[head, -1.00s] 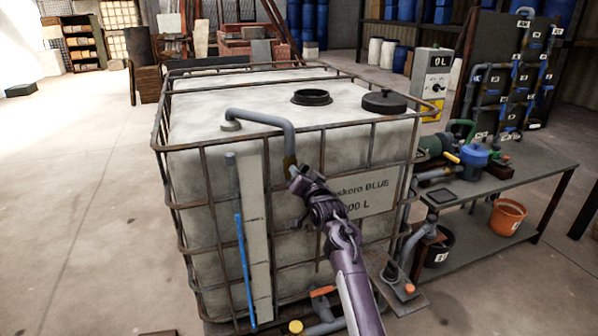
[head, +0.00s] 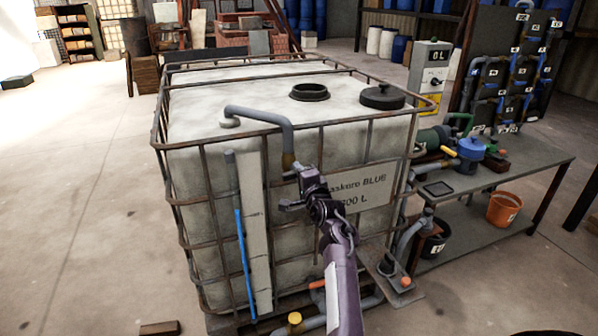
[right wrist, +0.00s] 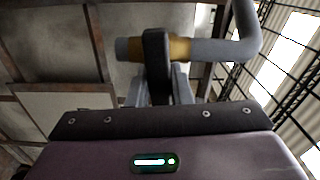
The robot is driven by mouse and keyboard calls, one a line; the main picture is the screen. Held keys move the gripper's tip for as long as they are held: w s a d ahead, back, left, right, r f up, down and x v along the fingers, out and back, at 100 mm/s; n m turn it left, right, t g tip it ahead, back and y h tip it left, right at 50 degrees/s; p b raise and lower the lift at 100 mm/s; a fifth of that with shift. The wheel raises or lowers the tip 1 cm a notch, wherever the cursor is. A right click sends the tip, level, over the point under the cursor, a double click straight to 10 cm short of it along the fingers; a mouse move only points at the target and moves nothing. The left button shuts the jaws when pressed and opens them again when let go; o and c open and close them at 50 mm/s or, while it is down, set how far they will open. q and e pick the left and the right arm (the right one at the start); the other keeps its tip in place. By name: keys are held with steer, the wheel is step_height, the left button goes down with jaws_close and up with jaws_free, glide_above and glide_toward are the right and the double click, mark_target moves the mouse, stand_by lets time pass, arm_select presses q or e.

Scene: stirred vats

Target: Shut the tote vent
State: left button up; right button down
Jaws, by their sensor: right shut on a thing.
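The tote (head: 205,185) is a big white caged tank in the middle of the head view. Its vent pipe (head: 262,116) is grey, rises from the top and bends down over the front edge to a brass-coloured collar (head: 288,161). The collar also shows in the right wrist view (right wrist: 180,49). There a dark bar (right wrist: 156,50) crosses the pipe at the collar, roughly square to it, between my grey fingers. My right gripper (head: 296,178) is at the pipe's lower end, shut on this dark bar, which looks like the vent handle. My left gripper is not in view.
A bench (head: 520,175) with a blue-lidded pump (head: 471,150) and an orange bucket (head: 504,208) stands right of the tote. A grey control box (head: 430,75) is behind it. A blue-marked sight tube (head: 243,255) runs down the tote's front. The left floor is mostly open.

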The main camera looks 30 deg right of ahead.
steer(key=shift+m, duration=0.7)
steer(key=c, duration=1.3)
jaws_free()
steer(key=shift+f, duration=0.1)
